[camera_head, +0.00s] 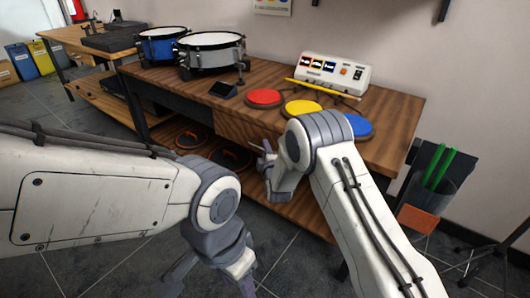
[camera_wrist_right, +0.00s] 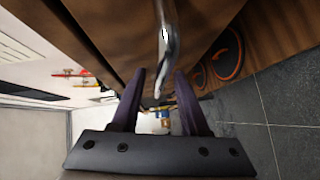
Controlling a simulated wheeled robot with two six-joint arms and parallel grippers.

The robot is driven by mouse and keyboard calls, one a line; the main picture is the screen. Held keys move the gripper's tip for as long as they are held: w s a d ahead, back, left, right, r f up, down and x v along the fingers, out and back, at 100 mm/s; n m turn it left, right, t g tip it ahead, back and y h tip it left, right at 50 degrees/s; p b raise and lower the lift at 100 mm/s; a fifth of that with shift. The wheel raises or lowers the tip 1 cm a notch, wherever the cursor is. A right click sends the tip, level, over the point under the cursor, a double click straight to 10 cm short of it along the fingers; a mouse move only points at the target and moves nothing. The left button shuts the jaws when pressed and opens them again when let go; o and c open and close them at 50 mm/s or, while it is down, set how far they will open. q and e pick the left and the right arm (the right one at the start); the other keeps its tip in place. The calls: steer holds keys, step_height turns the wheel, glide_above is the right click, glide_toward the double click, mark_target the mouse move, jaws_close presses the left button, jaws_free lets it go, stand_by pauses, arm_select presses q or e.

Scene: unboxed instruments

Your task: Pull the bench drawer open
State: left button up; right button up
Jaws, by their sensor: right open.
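The wooden bench (camera_head: 390,130) stands against the wall, with its drawer front (camera_head: 232,130) under the top. My right gripper (camera_head: 266,152) is in front of the drawer, partly hidden by its own wrist. In the right wrist view a shiny metal handle (camera_wrist_right: 167,40) runs down from the top. Its lower end lies between the two spread fingers of my right gripper (camera_wrist_right: 161,75). The fingers are open on either side of it; I cannot tell whether they touch it. My left gripper (camera_head: 212,280) hangs low at the bottom edge, its fingers apart and empty.
On the bench are drums (camera_head: 210,52), red (camera_head: 265,97), yellow and blue pads and a white console (camera_head: 328,73). Black discs with orange marks (camera_head: 232,157) lie on the lower shelf. A bin with green sticks (camera_head: 432,188) stands right. Floor in front is clear.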

steer(key=shift+w, duration=0.1)
jaws_close()
stand_by(1.4)
